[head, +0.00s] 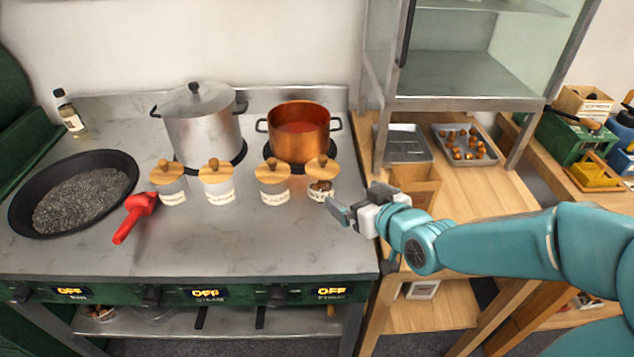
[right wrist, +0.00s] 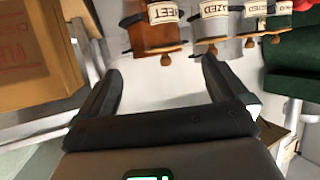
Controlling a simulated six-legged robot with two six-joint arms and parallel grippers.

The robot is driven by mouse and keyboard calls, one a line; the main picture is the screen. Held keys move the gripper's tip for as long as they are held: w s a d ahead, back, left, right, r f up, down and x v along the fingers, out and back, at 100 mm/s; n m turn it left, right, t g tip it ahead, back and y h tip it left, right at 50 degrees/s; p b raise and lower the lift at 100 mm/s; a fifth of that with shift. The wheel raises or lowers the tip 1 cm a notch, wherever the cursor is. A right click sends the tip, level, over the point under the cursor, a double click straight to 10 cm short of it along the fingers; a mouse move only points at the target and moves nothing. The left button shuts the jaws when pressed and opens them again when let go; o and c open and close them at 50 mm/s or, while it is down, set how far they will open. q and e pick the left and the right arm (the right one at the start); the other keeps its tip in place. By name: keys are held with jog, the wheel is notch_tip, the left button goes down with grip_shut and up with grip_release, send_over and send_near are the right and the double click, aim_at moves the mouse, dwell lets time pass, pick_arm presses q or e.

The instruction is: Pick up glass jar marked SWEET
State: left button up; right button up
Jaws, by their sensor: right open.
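Several glass jars with round wooden lids and white labels stand in a row on the stove top. My left gripper is out of view.
The neighbouring jar (head: 272,183) stands close on the left. A copper pot (head: 299,135) and a steel pot (head: 199,130) stand behind the row. A red scoop (head: 137,212) lies beside a black pan (head: 25,215). A cabinet frame (head: 380,125) rises at the right.

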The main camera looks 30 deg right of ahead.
aim_at(330, 181)
jog(key=p+x, duration=0.4)
jog(key=x, duration=0.6)
jog(key=shift+s+d+f, duration=0.1)
jog(key=shift+f, duration=0.05)
jog(key=shift+w+f, duration=0.1)
jog(key=shift+w, duration=0.2)
jog(key=shift+w+p, duration=0.2)
jog(key=shift+p, duration=0.2)
jog(key=p+x, duration=0.1)
jog(key=x, duration=0.4)
jog(key=shift+s, duration=0.25)
jog(key=shift+w, duration=0.15)
jog(key=c, duration=1)
jog(key=shift+c, duration=1.1)
